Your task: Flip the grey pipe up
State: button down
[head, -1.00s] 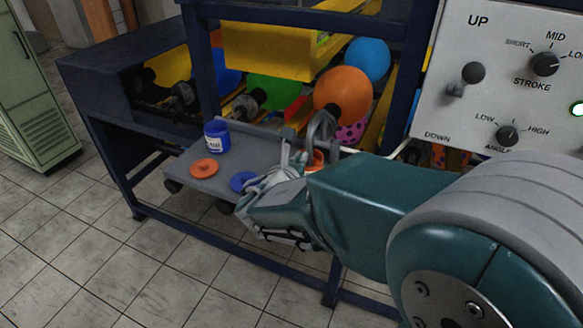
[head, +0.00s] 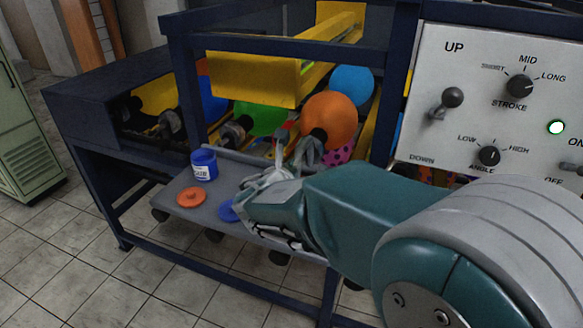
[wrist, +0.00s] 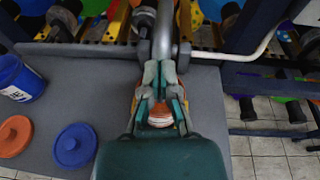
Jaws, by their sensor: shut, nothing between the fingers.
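The grey pipe (wrist: 163,32) stands at the top middle of the wrist view, just beyond my fingertips. An orange, white-topped object (wrist: 160,117) shows between the finger links, partly hidden by my gripper.
A grey shelf (head: 185,213) holds a blue paint pot (head: 204,164), an orange lid (head: 191,197) and a blue lid (head: 228,210). Balloons (head: 329,119) and dark blue frame bars stand behind. A control panel (head: 490,100) is at right.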

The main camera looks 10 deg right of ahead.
aim_at(301, 145)
jog(key=shift+w+d+r+g, duration=0.15)
jog(key=shift+w+r+g, duration=0.05)
jog(key=shift+r+g, duration=0.1)
jog(key=shift+w+d+r+g+y, duration=0.3)
jog(key=shift+w+r+y, duration=0.1)
jog(key=shift+r, duration=0.15)
jog(key=shift+w+d+r+g+y, duration=0.4)
jog(key=shift+w+d+r+g, duration=0.05)
jog(key=shift+w+r+g, duration=0.2)
jog(key=w+d+r, duration=0.1)
jog(key=w, duration=0.1)
jog(key=w+d+r, duration=0.1)
jog(key=w+d, duration=0.1)
jog(key=w+d+r, duration=0.1)
jog(key=w, duration=0.1)
jog(key=shift+d+r, duration=0.15)
jog(key=shift+d, duration=0.1)
jog(key=w+d+f, duration=0.1)
jog(key=w+d, duration=0.4)
jog(key=w, duration=0.2)
jog(key=shift+w+d, duration=0.2)
jog(key=shift+w, duration=0.05)
jog(key=shift+a, duration=0.1)
